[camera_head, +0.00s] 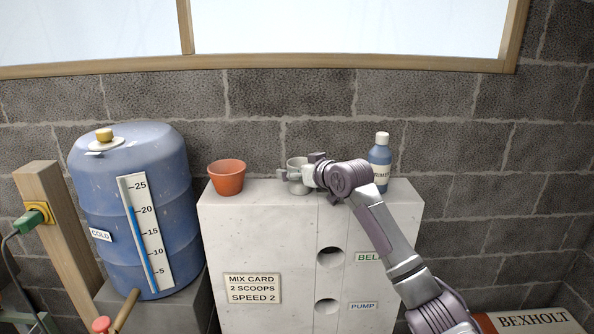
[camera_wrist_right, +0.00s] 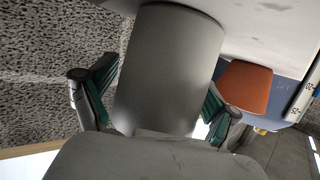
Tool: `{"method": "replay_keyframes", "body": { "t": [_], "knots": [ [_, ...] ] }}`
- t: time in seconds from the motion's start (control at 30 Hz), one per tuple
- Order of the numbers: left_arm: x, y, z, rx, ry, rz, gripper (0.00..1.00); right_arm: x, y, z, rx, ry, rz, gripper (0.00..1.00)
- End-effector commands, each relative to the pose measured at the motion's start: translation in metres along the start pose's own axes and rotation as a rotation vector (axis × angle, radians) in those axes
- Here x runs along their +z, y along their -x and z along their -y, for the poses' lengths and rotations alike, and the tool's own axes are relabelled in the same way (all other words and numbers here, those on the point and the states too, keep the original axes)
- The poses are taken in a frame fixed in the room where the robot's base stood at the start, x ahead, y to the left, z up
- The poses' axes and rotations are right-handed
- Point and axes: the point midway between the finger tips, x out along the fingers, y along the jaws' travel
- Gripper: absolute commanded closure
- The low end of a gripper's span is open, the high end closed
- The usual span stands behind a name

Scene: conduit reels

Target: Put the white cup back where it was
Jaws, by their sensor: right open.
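The white cup (camera_head: 297,187) stands upright on top of the pale concrete block (camera_head: 260,215), between the terracotta pot and the blue bottle. It looks light grey in shade. My right gripper (camera_head: 299,170) reaches it from the right, with its fingers open on either side of the cup. In the right wrist view, which is turned upside down, the cup (camera_wrist_right: 170,60) fills the middle between the teal-padded fingers. Whether a pad touches the cup I cannot tell. My left gripper is not in view.
A terracotta pot (camera_head: 227,178) stands left of the cup, and a blue bottle (camera_head: 380,162) with a pale cap stands to its right. A large blue barrel (camera_head: 100,190) is at the left. A block wall (camera_head: 300,105) rises close behind. The block's front has round holes.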

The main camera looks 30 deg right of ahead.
Motion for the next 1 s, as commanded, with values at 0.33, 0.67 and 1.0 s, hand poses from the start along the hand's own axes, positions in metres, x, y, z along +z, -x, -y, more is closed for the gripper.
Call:
{"method": "replay_keyframes", "body": {
  "t": [0.33,0.67,1.0],
  "knots": [
    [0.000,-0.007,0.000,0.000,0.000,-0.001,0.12,-0.001,0.013,-0.001,0.001,0.002,-0.002,0.12],
    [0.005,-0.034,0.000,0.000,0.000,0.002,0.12,0.001,0.079,-0.001,0.002,0.004,-0.003,0.12],
    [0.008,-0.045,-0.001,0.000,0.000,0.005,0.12,-0.002,0.120,0.000,0.000,0.001,0.000,0.12]
  ]
}}
